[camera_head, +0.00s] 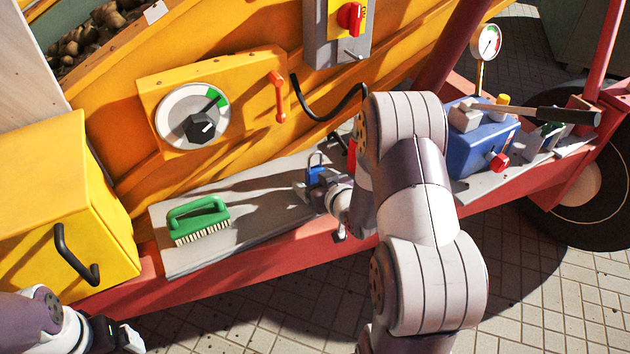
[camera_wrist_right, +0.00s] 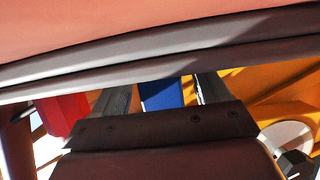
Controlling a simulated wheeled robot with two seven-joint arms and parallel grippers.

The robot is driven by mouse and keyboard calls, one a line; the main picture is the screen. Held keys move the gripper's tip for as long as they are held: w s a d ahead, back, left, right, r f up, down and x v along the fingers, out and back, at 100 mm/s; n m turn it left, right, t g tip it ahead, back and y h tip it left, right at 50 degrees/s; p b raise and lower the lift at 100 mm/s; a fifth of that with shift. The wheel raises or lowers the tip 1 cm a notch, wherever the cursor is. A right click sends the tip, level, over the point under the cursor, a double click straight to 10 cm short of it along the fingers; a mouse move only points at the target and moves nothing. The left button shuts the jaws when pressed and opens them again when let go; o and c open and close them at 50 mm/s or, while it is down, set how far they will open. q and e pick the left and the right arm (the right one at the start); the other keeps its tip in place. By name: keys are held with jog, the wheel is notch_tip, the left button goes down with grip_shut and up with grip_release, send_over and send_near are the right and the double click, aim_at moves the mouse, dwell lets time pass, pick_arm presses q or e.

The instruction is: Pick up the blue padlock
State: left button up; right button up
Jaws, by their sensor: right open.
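The blue padlock (camera_head: 316,176) stands on the grey shelf (camera_head: 260,200), its metal shackle pointing up. My right gripper (camera_head: 313,188) is at the padlock, with its arm covering the shelf to the right. In the right wrist view the blue padlock (camera_wrist_right: 160,94) shows between the two fingers of my right gripper (camera_wrist_right: 163,92). The jaws are open, with a gap visible on the right side of the padlock; contact on the left is unclear. My left gripper (camera_head: 122,338) shows only in part at the lower left, away from the padlock, and its jaws cannot be made out.
A green brush (camera_head: 198,218) lies on the shelf to the left. A red object (camera_head: 351,158) is partly hidden behind my right arm. A yellow box (camera_head: 65,200) stands at left. A black cable (camera_head: 330,116) hangs above the padlock. A blue box (camera_head: 480,145) stands at right.

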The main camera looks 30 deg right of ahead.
aim_at(319, 152)
jog(key=c, duration=1.1)
notch_tip(319, 152, up, 10)
jog(key=p, duration=0.4)
jog(key=shift+p, duration=0.4)
jog(key=shift+w+d+r, duration=0.15)
jog(key=shift+d+r, duration=0.05)
jog(key=shift+r, duration=0.25)
jog(key=shift+d+r+m+h, duration=0.1)
jog(key=shift+d+m+h, duration=0.3)
jog(key=shift+h, duration=0.1)
jog(key=shift+a+f, duration=0.25)
jog(key=shift+f, duration=0.1)
jog(key=a+f, duration=0.2)
jog(key=s+a+f, duration=0.1)
jog(key=a+f, duration=0.1)
jog(key=s+a+f, duration=0.1)
jog(key=a+f, duration=0.1)
jog(key=a, duration=0.1)
jog(key=shift+n+y, duration=0.4)
jog(key=shift+y, duration=0.1)
jog(key=a, duration=0.1)
jog(key=a+f, duration=0.1)
jog(key=a, duration=0.1)
jog(key=s+a+f, duration=0.1)
jog(key=a, duration=0.1)
jog(key=shift+f, duration=0.25)
notch_tip(319, 152, up, 23)
jog(key=s+p, duration=0.2)
jog(key=p, duration=2.9)
jog(key=shift+a, duration=0.1)
